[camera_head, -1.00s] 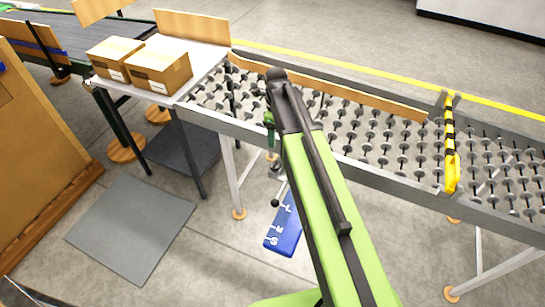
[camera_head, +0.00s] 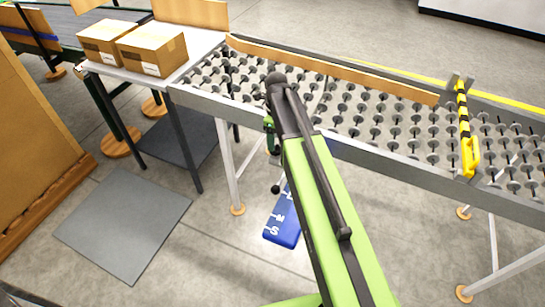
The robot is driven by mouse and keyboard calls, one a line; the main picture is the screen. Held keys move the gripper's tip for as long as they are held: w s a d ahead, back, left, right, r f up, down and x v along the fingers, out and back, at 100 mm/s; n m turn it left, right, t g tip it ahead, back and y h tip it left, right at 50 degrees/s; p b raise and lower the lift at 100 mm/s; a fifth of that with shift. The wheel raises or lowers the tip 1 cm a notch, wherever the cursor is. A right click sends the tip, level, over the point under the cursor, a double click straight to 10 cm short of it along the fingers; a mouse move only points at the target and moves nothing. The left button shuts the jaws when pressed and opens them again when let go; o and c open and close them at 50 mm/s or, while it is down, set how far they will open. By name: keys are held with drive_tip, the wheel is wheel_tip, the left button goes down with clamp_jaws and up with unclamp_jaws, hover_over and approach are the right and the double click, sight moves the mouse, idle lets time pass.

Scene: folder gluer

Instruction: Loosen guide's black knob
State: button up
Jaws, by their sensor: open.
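My green arm with its black end (camera_head: 282,105) reaches up from the bottom of the view to the near edge of the roller table (camera_head: 372,159). A small green and black part shows just left of the arm, below its black end. I cannot make out my gripper's fingers; the arm seems to hide them. A long wooden guide (camera_head: 340,70) runs along the far side of the roller bed. I cannot pick out its black knob for certain. A small black ball (camera_head: 275,188) shows below the table edge, left of my arm; I cannot tell what it belongs to.
Two cartons (camera_head: 152,52) stand on the side table (camera_head: 190,62) at the upper left. A yellow and black bar (camera_head: 464,125) crosses the rollers at right. A blue lettered board (camera_head: 281,225) is below the table. A grey mat (camera_head: 123,227) lies on open floor; a brown panel (camera_head: 32,140) stands left.

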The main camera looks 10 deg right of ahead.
sight(276, 147)
wheel_tip(276, 147, down, 5)
drive_tip(key=b, duration=0.3)
drive_tip(key=shift+r, duration=0.1)
drive_tip(key=shift+r, duration=0.1)
